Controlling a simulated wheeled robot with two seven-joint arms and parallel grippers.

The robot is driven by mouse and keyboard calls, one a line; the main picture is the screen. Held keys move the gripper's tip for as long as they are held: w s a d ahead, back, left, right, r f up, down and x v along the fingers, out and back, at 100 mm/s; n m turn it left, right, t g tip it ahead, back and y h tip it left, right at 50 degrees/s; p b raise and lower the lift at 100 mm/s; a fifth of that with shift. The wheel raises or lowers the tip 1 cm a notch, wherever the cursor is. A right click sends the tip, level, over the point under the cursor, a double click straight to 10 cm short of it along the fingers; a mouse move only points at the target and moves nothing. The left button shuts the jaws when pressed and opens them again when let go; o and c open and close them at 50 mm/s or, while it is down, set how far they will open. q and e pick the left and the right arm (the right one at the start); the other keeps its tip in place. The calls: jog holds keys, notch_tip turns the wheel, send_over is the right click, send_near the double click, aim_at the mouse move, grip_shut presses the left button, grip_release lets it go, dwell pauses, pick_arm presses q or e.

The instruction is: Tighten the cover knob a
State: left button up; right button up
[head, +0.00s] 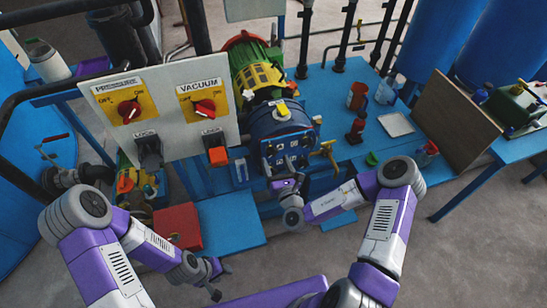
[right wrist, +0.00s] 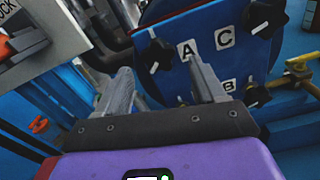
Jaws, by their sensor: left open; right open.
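The blue autoclave (head: 282,122) has a cover with white labels A, C and B. Cover knob a (right wrist: 155,55) is a dark lobed knob with a white mark, left of label A (right wrist: 187,51) in the right wrist view. My right gripper (right wrist: 160,68) is open and empty in front of the cover. Its fingers point toward knob a, which appears between the fingertips; I see no contact. In the head view my right gripper (head: 286,180) is just below the cover. My left gripper (head: 221,280) is open and empty, low over the floor.
Dark knobs stand near label C (right wrist: 265,17) and label B (right wrist: 257,95). A yellow valve handle (right wrist: 302,63) is at the cover's right. The white switch panel (head: 164,107) stands to the left. A red box (head: 178,226) lies below it.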

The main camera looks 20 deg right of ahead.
aim_at(272, 153)
jog(key=shift+w+a+b, duration=0.1)
jog(key=shift+w+b, duration=0.2)
jog(key=shift+w, duration=1.35)
jog(key=shift+c, duration=0.3)
